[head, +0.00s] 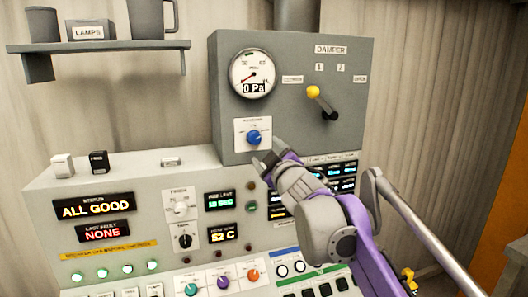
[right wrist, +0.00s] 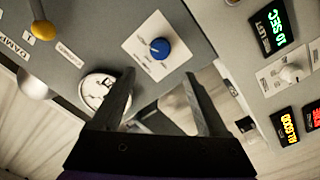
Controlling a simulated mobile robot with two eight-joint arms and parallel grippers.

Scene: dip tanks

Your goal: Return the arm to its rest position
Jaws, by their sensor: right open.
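My right gripper (head: 268,152) is in front of the grey damper box, just below and right of a blue knob (head: 253,137). The right wrist view shows its two fingers (right wrist: 160,100) spread apart with nothing between them. The blue knob also shows in the right wrist view (right wrist: 159,48), beyond the fingertips and apart from them. My purple and grey right arm reaches in from the lower right and hides part of the console. My left gripper is in neither view.
The damper box (head: 225,105) carries a round gauge (head: 252,74) reading 0 Pa and a yellow-tipped lever (head: 314,93). The console (head: 130,188) below shows ALL GOOD and NONE, with several knobs and lit buttons. A shelf (head: 100,46) with mugs hangs upper left. A grey rail (head: 420,228) runs at right.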

